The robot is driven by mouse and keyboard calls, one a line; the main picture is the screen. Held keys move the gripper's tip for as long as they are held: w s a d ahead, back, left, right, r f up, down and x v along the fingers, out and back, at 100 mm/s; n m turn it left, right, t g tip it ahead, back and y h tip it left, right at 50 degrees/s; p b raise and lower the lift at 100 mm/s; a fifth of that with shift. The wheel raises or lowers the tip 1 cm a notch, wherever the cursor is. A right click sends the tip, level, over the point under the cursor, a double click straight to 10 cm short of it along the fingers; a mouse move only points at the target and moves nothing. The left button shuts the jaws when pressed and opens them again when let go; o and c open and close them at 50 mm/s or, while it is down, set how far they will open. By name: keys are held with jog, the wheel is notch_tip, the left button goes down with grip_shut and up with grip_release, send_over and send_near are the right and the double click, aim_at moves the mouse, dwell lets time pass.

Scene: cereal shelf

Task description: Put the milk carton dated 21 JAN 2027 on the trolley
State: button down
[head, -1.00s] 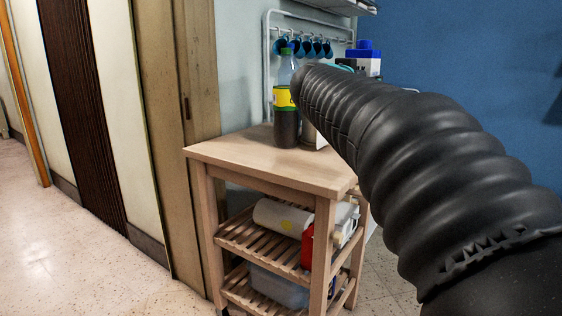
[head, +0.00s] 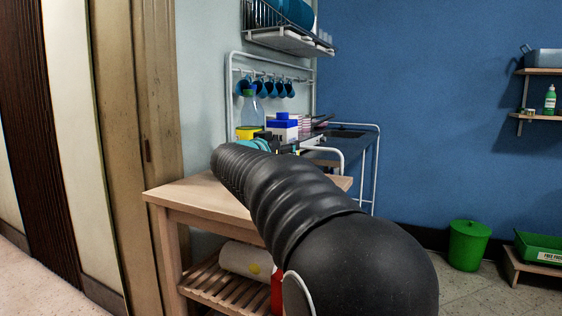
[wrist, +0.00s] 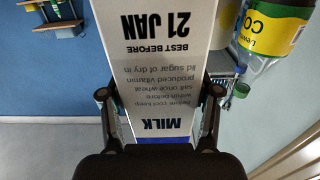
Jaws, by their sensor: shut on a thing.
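A white milk carton (wrist: 165,75) fills the middle of the wrist view, its print upside down. It reads "MILK" and "BEST BEFORE 21 JAN"; the year is cut off. My gripper (wrist: 160,93) is shut on its sides. In the head view a white and blue carton (head: 283,130) with a blue cap shows beyond my arm, apparently the held one. The wooden trolley (head: 195,194) stands left of centre, partly hidden by my arm. Whether the carton touches its top cannot be told.
A bottle with a yellow label (wrist: 275,30) is close beside the carton; it also shows in the head view (head: 247,112). Blue mugs (head: 268,88) hang behind. A wooden door frame (head: 148,150) is close on the left. A green bin (head: 468,245) stands right.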

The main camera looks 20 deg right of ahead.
jog(key=shift+f+b, duration=0.35)
jog(key=shift+f, duration=1.55)
jog(key=shift+c, duration=1.2)
grip_release()
jog(key=shift+f, duration=0.2)
jog(key=shift+s+a+r, duration=0.1)
jog(key=v, duration=1.1)
jog(key=shift+s+a, duration=0.3)
